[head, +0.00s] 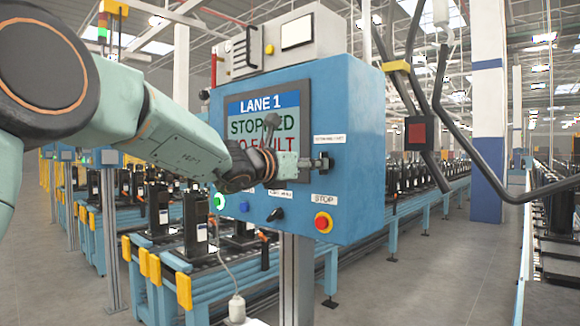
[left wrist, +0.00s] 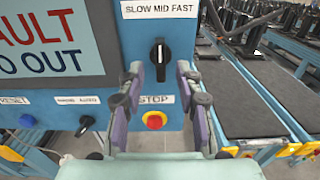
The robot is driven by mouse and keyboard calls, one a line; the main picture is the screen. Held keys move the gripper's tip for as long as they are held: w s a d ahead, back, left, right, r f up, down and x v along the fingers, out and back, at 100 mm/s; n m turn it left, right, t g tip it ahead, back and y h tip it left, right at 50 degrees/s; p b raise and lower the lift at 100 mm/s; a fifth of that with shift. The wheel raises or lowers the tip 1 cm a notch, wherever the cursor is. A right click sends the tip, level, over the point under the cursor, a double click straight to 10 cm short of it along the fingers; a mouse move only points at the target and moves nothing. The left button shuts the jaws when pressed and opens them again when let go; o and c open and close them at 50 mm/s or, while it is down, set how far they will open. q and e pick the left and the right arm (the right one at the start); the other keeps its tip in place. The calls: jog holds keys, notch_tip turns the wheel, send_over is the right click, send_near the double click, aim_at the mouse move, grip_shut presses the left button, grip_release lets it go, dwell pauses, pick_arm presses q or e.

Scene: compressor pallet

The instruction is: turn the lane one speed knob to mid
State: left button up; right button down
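The lane one speed knob (left wrist: 160,55) is black with a pale mark. It sits on the blue panel under the SLOW MID FAST label (left wrist: 158,9) in the left wrist view. Its bar looks upright, with the mark towards MID. My left gripper (left wrist: 160,76) is open, with one finger on each side of the knob's line and nothing between the tips. I cannot tell the exact gap to the knob. In the head view the left gripper (head: 318,162) is at the panel's right part, and it mostly hides the knob. My right gripper is not in view.
The red STOP button (left wrist: 154,120) is just below the knob, between the fingers in the picture. A black selector (left wrist: 86,123) is lower left. The screen (head: 262,104) reads LANE 1 STOPPED. A conveyor (left wrist: 258,80) runs on the right.

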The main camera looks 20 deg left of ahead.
pick_arm(q)
jog(key=v, duration=0.8)
jog(key=shift+w, duration=0.15)
jog(key=s+a+f+m+g+y+b, duration=0.1)
jog(key=s+f+m+g+y+b, duration=0.2)
jog(key=f+m, duration=0.85)
jog(key=s+a+f+m+g+y+b, duration=0.15)
jog(key=s+f+g+y, duration=0.35)
jog(key=f, duration=1.6)
jog(key=s+a+f+m+g+y+b, duration=0.15)
jog(key=s+f+m, duration=0.5)
jog(key=f, duration=0.95)
jog(key=s+d+f+m+g+h+b, duration=0.1)
jog(key=s+d+f+m+g+b, duration=0.1)
jog(key=s+f, duration=0.8)
jog(key=s+d+f+m+g+h+b, duration=0.1)
jog(key=s+d+f+m+g+b, duration=0.2)
jog(key=s+f, duration=0.8)
jog(key=s+d+f+m+g+h+b, duration=0.1)
jog(key=s+f+m+b, duration=0.4)
jog(key=s+f, duration=0.5)
jog(key=shift+s+d+f+m+g, duration=0.35)
jog(key=shift+d+f+m+g, duration=0.35)
jog(key=shift+m, duration=0.35)
